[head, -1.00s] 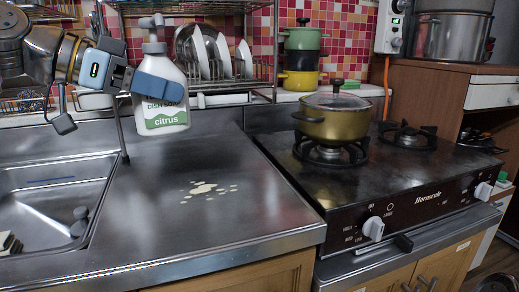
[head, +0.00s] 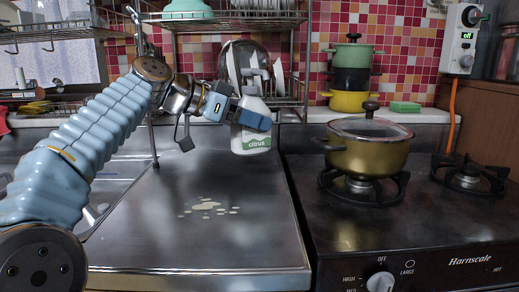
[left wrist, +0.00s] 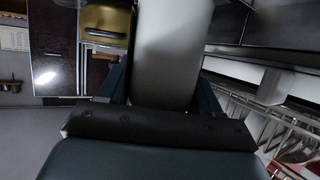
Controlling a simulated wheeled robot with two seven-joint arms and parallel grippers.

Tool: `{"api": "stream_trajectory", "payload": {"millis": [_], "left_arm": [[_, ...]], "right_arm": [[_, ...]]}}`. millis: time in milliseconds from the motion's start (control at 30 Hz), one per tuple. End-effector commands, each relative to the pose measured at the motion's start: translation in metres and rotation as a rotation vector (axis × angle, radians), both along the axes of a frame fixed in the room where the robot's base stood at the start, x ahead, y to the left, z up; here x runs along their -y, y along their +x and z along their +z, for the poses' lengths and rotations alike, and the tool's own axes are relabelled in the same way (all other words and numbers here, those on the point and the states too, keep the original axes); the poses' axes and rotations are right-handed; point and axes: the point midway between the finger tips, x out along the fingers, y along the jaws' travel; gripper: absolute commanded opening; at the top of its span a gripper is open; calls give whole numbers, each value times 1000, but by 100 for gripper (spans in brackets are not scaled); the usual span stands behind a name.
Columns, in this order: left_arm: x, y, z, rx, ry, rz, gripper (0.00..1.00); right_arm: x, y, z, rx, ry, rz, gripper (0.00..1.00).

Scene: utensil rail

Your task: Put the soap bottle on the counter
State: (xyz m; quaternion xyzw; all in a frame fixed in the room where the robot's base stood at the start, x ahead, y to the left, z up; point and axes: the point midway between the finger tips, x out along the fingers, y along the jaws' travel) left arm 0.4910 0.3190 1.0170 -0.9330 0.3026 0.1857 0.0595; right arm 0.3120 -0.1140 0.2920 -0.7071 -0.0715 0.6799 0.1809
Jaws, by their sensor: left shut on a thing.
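The soap bottle (head: 252,142) is white with a pump top and a green "citrus" label. My left gripper (head: 250,119) is shut around its upper body and holds it upright. In the head view it shows over the back right part of the steel counter (head: 150,235); whether its base touches the counter I cannot tell. A blue finger hides part of its front. In the left wrist view the bottle (left wrist: 172,50) is a pale shape between the dark fingers. My right gripper is not in view.
A pale spill (head: 208,207) lies mid-counter. A dish rack (head: 290,102) with plates stands behind the bottle. The stove (head: 345,225) with a lidded gold pot (head: 367,150) is to the right, the sink (head: 100,205) to the left. The front of the counter is clear.

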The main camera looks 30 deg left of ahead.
Motion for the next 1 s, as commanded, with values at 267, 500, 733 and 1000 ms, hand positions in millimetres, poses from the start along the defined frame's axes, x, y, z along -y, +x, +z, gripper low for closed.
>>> {"api": "stream_trajectory", "payload": {"millis": [267,500,733,1000], "left_arm": [[-3,23,-29,3,-1,1,0],[-6,41,-57,0,-2,-1,0],[-6,39,-79,4,0,0,0],[-6,39,-80,4,1,0,0]], "right_arm": [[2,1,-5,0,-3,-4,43],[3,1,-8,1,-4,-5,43],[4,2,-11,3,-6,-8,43],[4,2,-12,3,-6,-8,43]]}}
